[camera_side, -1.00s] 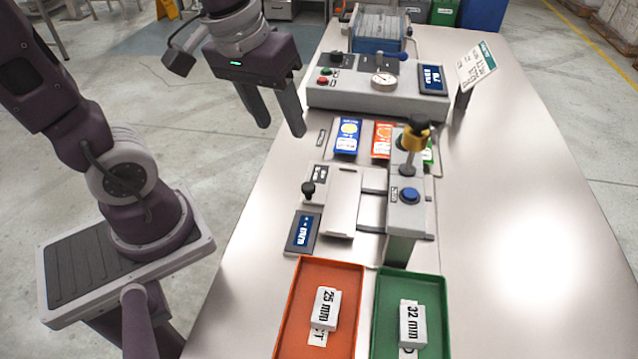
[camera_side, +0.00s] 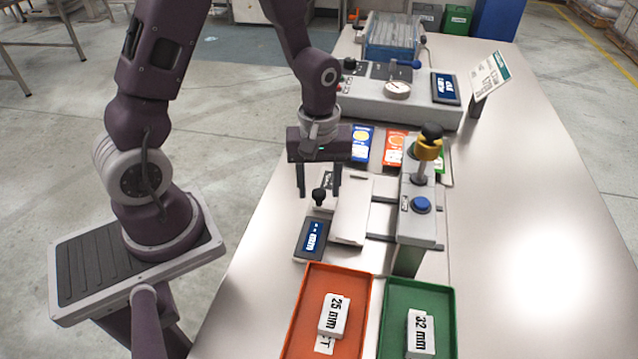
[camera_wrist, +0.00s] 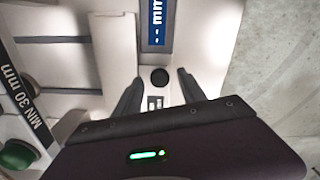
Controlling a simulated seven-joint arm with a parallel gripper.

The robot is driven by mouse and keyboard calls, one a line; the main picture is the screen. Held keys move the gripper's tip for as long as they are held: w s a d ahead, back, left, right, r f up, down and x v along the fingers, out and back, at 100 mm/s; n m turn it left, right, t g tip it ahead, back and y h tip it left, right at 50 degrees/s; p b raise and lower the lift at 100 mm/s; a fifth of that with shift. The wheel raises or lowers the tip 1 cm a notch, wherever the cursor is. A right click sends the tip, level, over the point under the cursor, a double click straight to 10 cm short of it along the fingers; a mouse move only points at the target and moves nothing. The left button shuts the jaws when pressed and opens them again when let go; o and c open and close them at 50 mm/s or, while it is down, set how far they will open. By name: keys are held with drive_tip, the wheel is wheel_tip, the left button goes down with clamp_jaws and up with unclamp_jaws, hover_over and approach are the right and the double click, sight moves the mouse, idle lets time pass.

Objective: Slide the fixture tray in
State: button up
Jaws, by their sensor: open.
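The fixture tray (camera_side: 353,212) is a pale flat plate on rails, left of the grey press unit (camera_side: 418,222); bare rail shows between them. It also shows in the wrist view (camera_wrist: 113,50). A black knob (camera_side: 319,196) stands upright at its left side. My gripper (camera_side: 319,190) is open and points down, with one finger on each side of the knob. In the wrist view the knob (camera_wrist: 160,77) lies between the two spread fingers, with gaps on both sides. I cannot tell whether the fingertips reach below the knob's top.
A small blue display (camera_side: 312,238) sits just in front of the knob. An orange tray (camera_side: 300,325) and a green tray (camera_side: 443,310) hold labelled blocks at the front. The press's yellow-and-black handle (camera_side: 428,145) rises on the right. A gauge console (camera_side: 405,105) stands behind. The table's right side is clear.

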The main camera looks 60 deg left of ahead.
drive_tip(key=shift+c, duration=0.5)
clamp_jaws()
drive_tip(key=shift+r, duration=0.1)
idle(0.7)
